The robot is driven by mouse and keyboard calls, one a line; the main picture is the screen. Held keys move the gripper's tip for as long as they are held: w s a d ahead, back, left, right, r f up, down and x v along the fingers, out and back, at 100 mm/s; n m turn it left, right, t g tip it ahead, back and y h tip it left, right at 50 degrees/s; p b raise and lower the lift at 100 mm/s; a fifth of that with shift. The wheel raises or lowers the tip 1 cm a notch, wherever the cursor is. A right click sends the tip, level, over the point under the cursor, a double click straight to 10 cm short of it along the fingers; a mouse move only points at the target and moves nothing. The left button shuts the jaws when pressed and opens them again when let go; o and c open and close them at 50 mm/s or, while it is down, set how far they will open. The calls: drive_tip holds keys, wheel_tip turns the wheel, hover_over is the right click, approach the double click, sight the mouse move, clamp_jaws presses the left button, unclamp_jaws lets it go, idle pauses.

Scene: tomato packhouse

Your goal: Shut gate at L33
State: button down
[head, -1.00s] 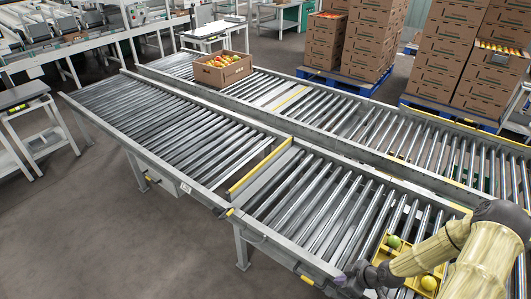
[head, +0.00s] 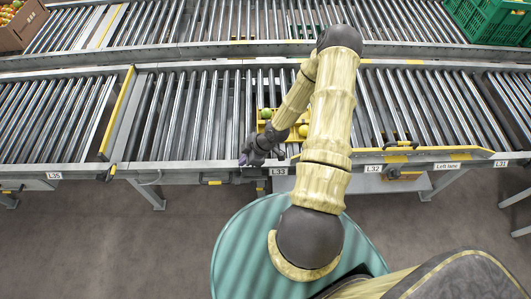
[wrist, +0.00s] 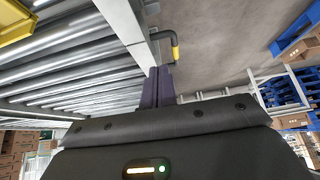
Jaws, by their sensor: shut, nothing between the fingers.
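The L33 label (head: 279,171) is on the near rail of the roller conveyor in the head view. My gripper (head: 245,159) is just left of the label at the rail's edge, its dark fingers together and empty. In the wrist view the shut fingers (wrist: 159,87) point along the rail, close to a bent dark handle with a yellow end (wrist: 174,47); I cannot tell if they touch it. A yellow-marked part (head: 260,190) hangs below the rail by the label. The gate plate at L33 is not clearly visible; my arm covers part of that stretch.
A yellow tray (head: 265,126) with tomatoes is on the rollers behind my gripper. A yellow-edged gate (head: 122,100) crosses the lane to the left. A yellow bar (head: 440,156) runs along the rail by L32 (head: 373,169). A green crate (head: 490,22) stands at the back right.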

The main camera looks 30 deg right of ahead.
drive_tip(key=s+d+r, duration=0.2)
drive_tip(key=s+d, duration=0.1)
drive_tip(key=d, duration=0.4)
drive_tip(key=shift+s+p, duration=0.35)
wheel_tip(320, 180, up, 21)
drive_tip(key=s+a+m+g+h+p, duration=0.1)
drive_tip(key=m+g+h+p, duration=0.1)
drive_tip(key=m+h+p, duration=0.35)
drive_tip(key=s+a+r+m+p, duration=0.2)
drive_tip(key=a+r+m, duration=0.1)
drive_tip(key=r, duration=0.6)
drive_tip(key=s+a+r+m+t+p, duration=0.1)
drive_tip(key=s+a+r+m+p, duration=0.1)
drive_tip(key=a+r, duration=0.4)
wheel_tip(320, 180, up, 4)
drive_tip(key=shift+s+a+f+m+t+p, duration=0.25)
drive_tip(key=shift+m+p, duration=0.2)
drive_tip(key=shift+m, duration=0.6)
drive_tip(key=shift+d+r, duration=0.1)
